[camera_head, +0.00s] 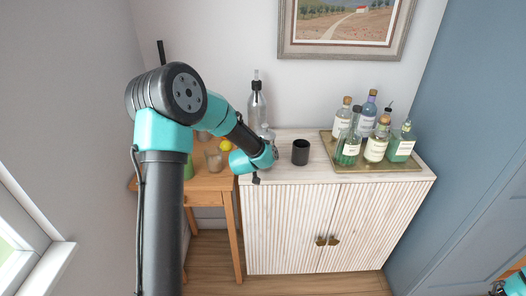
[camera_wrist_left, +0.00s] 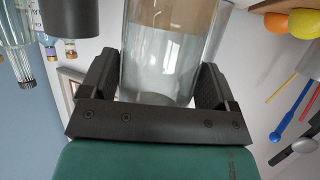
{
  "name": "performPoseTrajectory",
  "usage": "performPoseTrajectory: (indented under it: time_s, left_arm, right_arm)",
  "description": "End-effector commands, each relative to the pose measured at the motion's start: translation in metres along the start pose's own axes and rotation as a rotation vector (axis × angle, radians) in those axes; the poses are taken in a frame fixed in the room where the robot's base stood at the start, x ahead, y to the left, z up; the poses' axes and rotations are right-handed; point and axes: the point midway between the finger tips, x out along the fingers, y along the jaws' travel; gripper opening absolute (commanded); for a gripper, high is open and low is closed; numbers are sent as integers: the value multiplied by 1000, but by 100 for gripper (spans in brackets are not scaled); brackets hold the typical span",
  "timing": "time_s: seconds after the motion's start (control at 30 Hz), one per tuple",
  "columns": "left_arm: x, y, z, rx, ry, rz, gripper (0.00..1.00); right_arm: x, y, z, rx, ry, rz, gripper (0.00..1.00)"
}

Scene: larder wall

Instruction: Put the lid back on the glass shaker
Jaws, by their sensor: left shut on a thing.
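In the left wrist view a clear glass vessel (camera_wrist_left: 157,65), which looks like the glass shaker, stands between the fingers of my left gripper (camera_wrist_left: 155,85). The fingers are shut on its sides. In the head view my left gripper (camera_head: 268,153) is at the left end of the cabinet top, its fingers mostly hidden by the arm. A small pale, shiny piece (camera_head: 265,131) shows just above it; I cannot tell whether it is the shaker or its lid. I cannot identify the lid in either view. Part of my right arm shows at the bottom right corner, its jaws unclear.
A black cup (camera_head: 300,152) stands close right of my left gripper, a tall clear bottle (camera_head: 257,105) behind it. A brass tray (camera_head: 398,166) with several bottles is at the right. A wooden table (camera_head: 206,184) with fruit and a glass jar (camera_head: 213,160) is left. The cabinet's front middle is clear.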

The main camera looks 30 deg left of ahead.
Motion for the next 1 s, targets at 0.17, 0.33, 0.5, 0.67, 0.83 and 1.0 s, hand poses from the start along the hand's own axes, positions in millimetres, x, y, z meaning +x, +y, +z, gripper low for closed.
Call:
performPoseTrajectory:
  time_s: [0.17,0.33,0.5,0.67,0.83,1.0]
  left_arm:
    - [1,0,0,0,5,-1,35]
    - [1,0,1,0,5,-1,35]
    - [2,0,5,0,2,-1,86]
    - [2,0,5,0,2,-1,100]
    - [2,0,5,0,2,-1,100]
    - [0,0,1,0,3,-1,100]
  right_arm:
    - [0,0,0,0,0,0,100]
    - [0,0,0,0,0,0,100]
    - [0,0,0,0,0,0,100]
    - [0,0,0,0,0,0,100]
    - [0,0,0,0,0,0,100]
    - [0,0,0,0,0,0,100]
